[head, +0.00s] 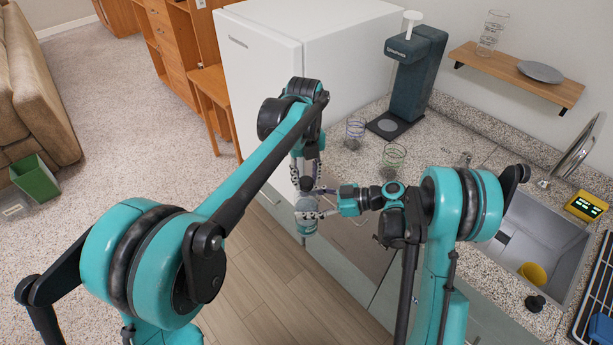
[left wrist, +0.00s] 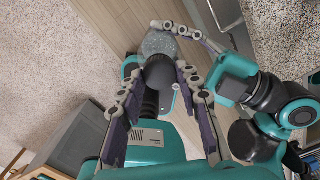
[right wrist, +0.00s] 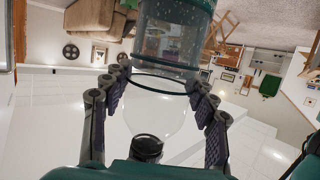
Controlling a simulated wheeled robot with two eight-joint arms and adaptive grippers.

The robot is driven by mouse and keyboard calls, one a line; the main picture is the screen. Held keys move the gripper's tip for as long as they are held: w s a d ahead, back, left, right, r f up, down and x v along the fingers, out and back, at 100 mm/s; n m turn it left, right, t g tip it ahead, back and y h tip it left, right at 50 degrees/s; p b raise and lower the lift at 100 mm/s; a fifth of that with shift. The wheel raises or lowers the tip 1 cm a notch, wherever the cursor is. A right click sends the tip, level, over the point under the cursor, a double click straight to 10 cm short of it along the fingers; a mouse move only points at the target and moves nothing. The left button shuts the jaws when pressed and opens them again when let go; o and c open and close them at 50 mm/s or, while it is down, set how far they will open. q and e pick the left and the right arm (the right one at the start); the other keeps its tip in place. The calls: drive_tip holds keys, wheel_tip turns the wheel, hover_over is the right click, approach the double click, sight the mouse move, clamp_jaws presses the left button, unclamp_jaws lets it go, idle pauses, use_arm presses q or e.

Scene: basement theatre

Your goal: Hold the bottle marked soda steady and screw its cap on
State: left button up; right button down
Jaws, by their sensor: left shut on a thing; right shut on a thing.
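The bottle (head: 306,218) is clear with teal bands and stands upright in front of the counter. Its marking is not readable. My right gripper (head: 313,213) comes in from the right and is shut around its body. The bottle's body (right wrist: 170,45) lies between the right fingers (right wrist: 160,95) in the right wrist view. A dark cap (head: 306,185) is at the bottle's top. My left gripper (head: 307,178) points down from above, shut on the cap (left wrist: 160,73). The bottle's shoulder (left wrist: 160,44) shows beyond it in the left wrist view. The cap's fit on the neck is hidden.
The granite counter (head: 440,128) holds a dark drink machine (head: 405,80), two glasses (head: 355,132) (head: 394,158) and a sink (head: 510,240) with a yellow cup (head: 532,274). A white fridge (head: 300,60) stands behind the grippers. The wooden floor (head: 270,260) below is clear.

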use_arm(q)
drive_tip(key=m, duration=0.6)
drive_tip(key=shift+a, duration=0.1)
drive_tip(key=o, duration=0.7)
drive_tip(key=shift+r, duration=2.25)
drive_tip(key=shift+c, duration=0.4)
